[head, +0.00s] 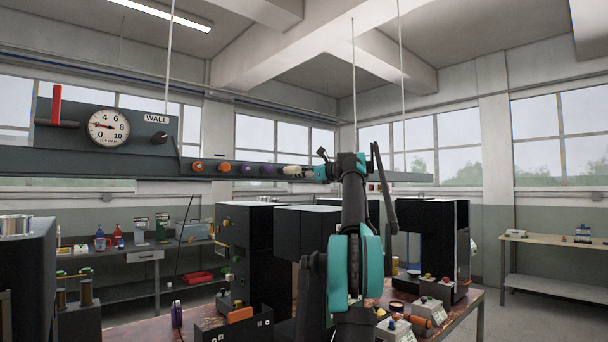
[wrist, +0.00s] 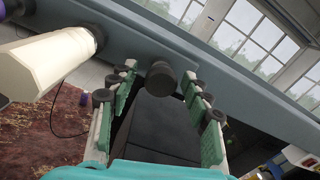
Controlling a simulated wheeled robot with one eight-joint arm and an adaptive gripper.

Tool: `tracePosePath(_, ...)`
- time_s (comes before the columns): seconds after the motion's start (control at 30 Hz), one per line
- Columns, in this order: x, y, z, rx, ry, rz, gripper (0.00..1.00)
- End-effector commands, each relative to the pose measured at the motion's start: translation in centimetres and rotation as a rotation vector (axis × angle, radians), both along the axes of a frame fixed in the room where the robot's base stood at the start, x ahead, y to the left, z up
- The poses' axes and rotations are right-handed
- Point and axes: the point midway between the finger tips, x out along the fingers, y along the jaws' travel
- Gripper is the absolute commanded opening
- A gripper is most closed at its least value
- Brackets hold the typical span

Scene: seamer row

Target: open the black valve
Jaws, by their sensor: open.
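A short, dark, round knob (wrist: 160,78), which looks like the black valve, sticks out from the grey beam (wrist: 225,75) in the wrist view. My gripper (wrist: 159,74) is open, with one finger on each side of the knob near their tips. I see no clear contact, and I cannot tell how deep the knob sits between the fingers. In the head view my gripper (head: 321,168) is at the beam beside a cream handle (head: 292,170); the dark knob is hidden there.
The cream handle (wrist: 55,66) is close left of my gripper in the wrist view. Orange handles (head: 197,167) and purple handles (head: 245,169) line the beam farther left. A panel with a gauge (head: 108,127) and red bar (head: 57,104) stands above. Black machines (head: 245,250) stand below.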

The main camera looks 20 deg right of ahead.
Motion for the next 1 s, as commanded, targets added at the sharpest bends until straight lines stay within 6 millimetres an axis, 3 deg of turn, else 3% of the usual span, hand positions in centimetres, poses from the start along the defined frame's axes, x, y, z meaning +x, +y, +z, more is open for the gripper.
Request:
tracePosePath(0.17,0.0,0.0,0.0,0.000,0.000,0.000,0.47)
tracePosePath(0.53,0.0,0.0,0.0,0.000,0.000,0.000,0.01)
tracePosePath(0.8,-0.1,0.0,0.0,0.000,0.000,0.000,0.00)
tracePosePath(1.0,-1.3,-0.5,0.0,0.000,0.000,0.000,0.00)
